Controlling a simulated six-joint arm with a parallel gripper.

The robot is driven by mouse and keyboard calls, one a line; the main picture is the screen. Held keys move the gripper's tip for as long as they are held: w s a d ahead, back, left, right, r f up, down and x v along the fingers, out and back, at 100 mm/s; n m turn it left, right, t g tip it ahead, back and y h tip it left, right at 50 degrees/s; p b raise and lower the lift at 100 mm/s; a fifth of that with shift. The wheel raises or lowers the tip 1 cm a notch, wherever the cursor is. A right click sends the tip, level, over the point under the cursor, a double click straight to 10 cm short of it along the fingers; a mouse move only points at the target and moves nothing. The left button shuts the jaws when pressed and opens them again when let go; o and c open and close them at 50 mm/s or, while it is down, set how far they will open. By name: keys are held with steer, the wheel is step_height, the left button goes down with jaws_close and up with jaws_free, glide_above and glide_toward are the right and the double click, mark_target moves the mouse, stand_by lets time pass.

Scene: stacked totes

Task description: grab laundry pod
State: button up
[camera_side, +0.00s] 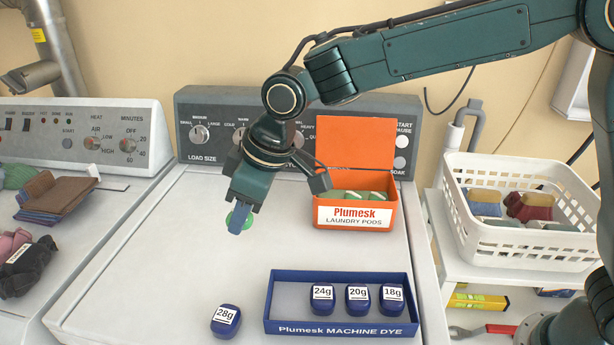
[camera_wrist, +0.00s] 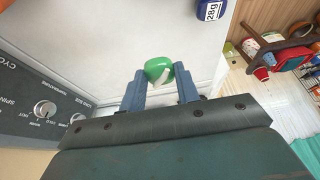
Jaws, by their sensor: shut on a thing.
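A green and white laundry pod (camera_wrist: 158,71) sits between the two fingertips of my gripper (camera_wrist: 160,84) in the wrist view. My gripper (camera_side: 239,219) is shut on it, and in the side view the pod shows as a green edge around the blue finger. The gripper is above the white washer top, left of the orange Plumesk laundry pods box (camera_side: 355,217). The box's lid stands open, and more green pods (camera_side: 358,195) lie inside it.
A blue machine dye tray (camera_side: 342,327) holds dye pots marked 24g, 20g and 18g. A 28g pot (camera_side: 226,320) stands left of the tray. A white basket (camera_side: 520,240) of folded cloth is at right. The washer top's left middle is clear.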

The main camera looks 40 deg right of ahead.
step_height(320, 180, up, 7)
steer(key=shift+f, duration=0.1)
stand_by(0.7)
